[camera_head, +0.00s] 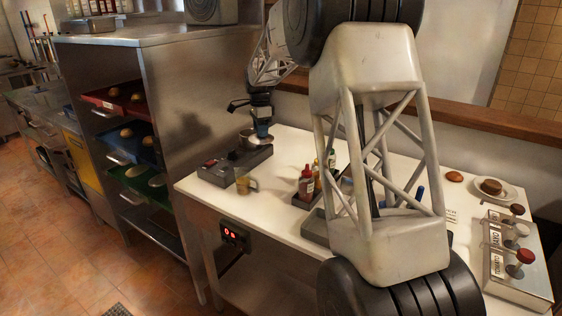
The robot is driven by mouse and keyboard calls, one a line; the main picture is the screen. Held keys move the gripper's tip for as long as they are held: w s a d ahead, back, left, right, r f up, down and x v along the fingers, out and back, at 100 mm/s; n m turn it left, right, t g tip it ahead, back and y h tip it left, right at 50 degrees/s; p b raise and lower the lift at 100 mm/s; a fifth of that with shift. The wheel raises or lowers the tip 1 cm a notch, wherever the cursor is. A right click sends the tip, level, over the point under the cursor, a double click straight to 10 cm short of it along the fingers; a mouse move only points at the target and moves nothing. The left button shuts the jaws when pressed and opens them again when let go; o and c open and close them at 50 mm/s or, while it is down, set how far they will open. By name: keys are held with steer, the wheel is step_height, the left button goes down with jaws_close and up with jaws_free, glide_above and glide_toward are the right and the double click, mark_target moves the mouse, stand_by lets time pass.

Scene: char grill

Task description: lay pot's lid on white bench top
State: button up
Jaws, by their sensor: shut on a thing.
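The pot (247,144) is a small dark metal pot on a grey burner unit (222,173) at the left end of the white bench top (277,190). My gripper (262,135) points down right at the pot's top, on its right side. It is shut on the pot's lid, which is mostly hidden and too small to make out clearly. I cannot tell whether the lid touches the pot's rim or is just above it.
A glass mug (246,184) stands in front of the burner unit. Red and yellow sauce bottles (307,185) stand in a holder mid-bench. A bun (454,176), a plate (496,191) and a lever box (516,262) are at the right. Bare bench lies between mug and bottles.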

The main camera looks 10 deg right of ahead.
steer(key=s+d+f, duration=0.2)
steer(key=d+f, duration=0.3)
steer(key=d, duration=0.6)
steer(key=shift+s, duration=0.25)
steer(key=shift+f, duration=3.15)
steer(key=shift+f, duration=1.85)
steer(key=shift+f, duration=0.1)
steer(key=o, duration=0.9)
